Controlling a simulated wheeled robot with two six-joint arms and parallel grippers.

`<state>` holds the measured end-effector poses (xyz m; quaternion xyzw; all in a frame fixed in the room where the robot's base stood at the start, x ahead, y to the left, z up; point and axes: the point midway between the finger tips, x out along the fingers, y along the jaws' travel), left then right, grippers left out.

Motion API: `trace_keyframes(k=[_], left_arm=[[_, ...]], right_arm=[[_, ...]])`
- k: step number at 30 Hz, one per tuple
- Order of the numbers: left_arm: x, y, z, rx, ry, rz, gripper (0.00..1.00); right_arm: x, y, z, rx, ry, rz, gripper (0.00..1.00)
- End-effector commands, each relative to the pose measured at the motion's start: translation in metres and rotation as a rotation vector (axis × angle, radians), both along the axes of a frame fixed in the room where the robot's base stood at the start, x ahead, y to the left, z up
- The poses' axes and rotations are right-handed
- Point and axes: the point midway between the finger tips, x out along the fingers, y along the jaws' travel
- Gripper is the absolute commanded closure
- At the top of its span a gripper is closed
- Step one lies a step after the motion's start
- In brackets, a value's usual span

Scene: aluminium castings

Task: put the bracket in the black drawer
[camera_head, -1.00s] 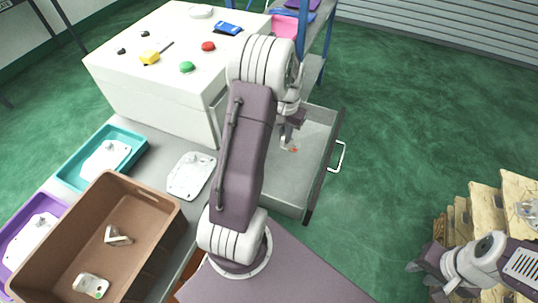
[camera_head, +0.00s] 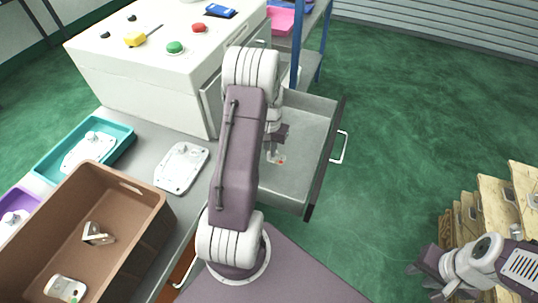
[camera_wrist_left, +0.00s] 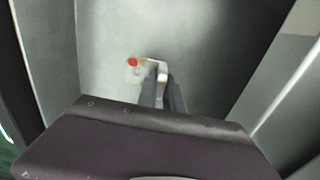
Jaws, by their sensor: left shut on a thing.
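The open drawer (camera_head: 312,125) has a grey inside, a dark front edge and a white handle. My left gripper (camera_head: 275,159) reaches down into it and is shut on a small pale bracket (camera_head: 281,161) with a red mark. In the left wrist view, the bracket (camera_wrist_left: 133,70) shows at the fingertips (camera_wrist_left: 161,78), against the drawer's grey floor; I cannot tell whether it touches the floor. My own arm hides the drawer's left part. My right gripper (camera_head: 428,264) is at the lower right, away from the drawer; its jaws are unclear.
A brown bin (camera_head: 145,225) holds an angled casting (camera_head: 97,234) and a green-marked casting (camera_head: 64,289). A flat plate casting (camera_head: 181,168) and a teal tray (camera_head: 122,139) lie on the grey counter. A white cabinet (camera_head: 150,90) with buttons stands behind. Wooden drawers (camera_head: 495,195) stand at right.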

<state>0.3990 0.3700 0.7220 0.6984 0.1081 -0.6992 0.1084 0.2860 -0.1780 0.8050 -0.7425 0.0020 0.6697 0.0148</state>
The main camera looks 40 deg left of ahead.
Motion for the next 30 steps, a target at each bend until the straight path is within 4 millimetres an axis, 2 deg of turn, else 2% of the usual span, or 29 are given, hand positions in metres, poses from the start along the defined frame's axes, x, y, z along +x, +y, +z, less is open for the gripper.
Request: trace_keyframes(k=[1, 8, 13, 24, 25, 26, 27, 30], left_arm=[[0.000, 0.000, -0.008, -0.001, 0.002, 0.000, 1.00], [0.000, 0.000, -0.018, 0.000, 0.001, 0.000, 1.00], [0.000, 0.000, -0.047, 0.000, 0.001, 0.000, 1.00], [0.000, 0.000, -0.053, 0.000, 0.000, 0.000, 1.00], [0.000, 0.000, -0.052, 0.000, -0.001, 0.000, 0.81], [0.000, 0.000, -0.051, 0.000, -0.001, 0.000, 0.73], [0.000, 0.000, -0.051, 0.000, -0.001, 0.000, 0.68], [0.000, 0.000, -0.051, 0.000, -0.001, 0.000, 0.68]], right_arm=[[0.000, 0.000, -0.003, 0.000, 0.000, 0.000, 0.68], [0.000, 0.000, -0.005, 0.000, 0.000, 0.000, 0.68], [0.000, 0.000, -0.012, 0.000, 0.000, 0.000, 0.68], [0.000, 0.000, -0.013, 0.000, 0.000, 0.000, 0.68], [0.000, 0.000, -0.012, 0.000, 0.000, 0.000, 0.68], [0.000, 0.000, -0.012, 0.000, 0.000, 0.000, 0.68], [0.000, 0.000, -0.012, 0.000, 0.000, 0.000, 0.68], [0.000, 0.000, -0.012, 0.000, 0.000, 0.000, 0.68]])
